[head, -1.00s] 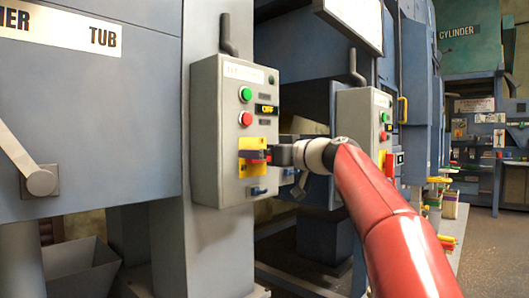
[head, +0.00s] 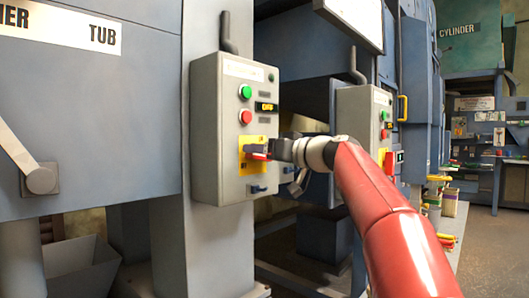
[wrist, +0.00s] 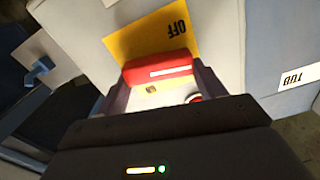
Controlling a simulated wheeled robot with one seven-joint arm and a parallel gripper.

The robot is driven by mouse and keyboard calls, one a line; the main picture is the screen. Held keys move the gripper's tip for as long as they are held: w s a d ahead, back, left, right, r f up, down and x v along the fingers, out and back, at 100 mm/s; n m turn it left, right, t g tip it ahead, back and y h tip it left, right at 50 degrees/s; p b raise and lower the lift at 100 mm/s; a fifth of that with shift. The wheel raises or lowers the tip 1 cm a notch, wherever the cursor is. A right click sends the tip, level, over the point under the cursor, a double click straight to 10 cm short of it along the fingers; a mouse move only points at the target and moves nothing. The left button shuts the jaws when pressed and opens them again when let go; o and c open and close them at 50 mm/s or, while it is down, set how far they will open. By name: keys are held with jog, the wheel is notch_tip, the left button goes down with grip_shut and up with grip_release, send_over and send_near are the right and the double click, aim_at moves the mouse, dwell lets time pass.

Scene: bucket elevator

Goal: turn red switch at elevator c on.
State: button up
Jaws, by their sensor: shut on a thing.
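A grey control box (head: 208,130) hangs on the machine left of centre in the head view. A red switch with a yellow plate (head: 246,160) sits low on its front. My gripper (head: 265,151) is at this switch, its fingers around the red handle. In the wrist view the red switch handle (wrist: 160,70) lies between the fingertips of my gripper (wrist: 158,82), before the yellow plate (wrist: 150,38) marked OFF.
A second control box (head: 355,125) stands behind to the right. Open floor (head: 495,245) lies at the right.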

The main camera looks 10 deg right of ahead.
jog(key=shift+w+d+f+m+p, duration=0.15)
jog(key=shift+m+p, duration=0.35)
jog(key=shift+m, duration=2.15)
jog(key=shift+d+f+m+p, duration=0.15)
jog(key=shift+m+p, duration=0.3)
jog(key=shift+m, duration=2.15)
jog(key=shift+w+d+f+m+p, duration=0.1)
jog(key=shift+f+m+p, duration=0.3)
jog(key=shift+m, duration=2.25)
jog(key=shift+r, duration=0.1)
jog(key=o, duration=1)
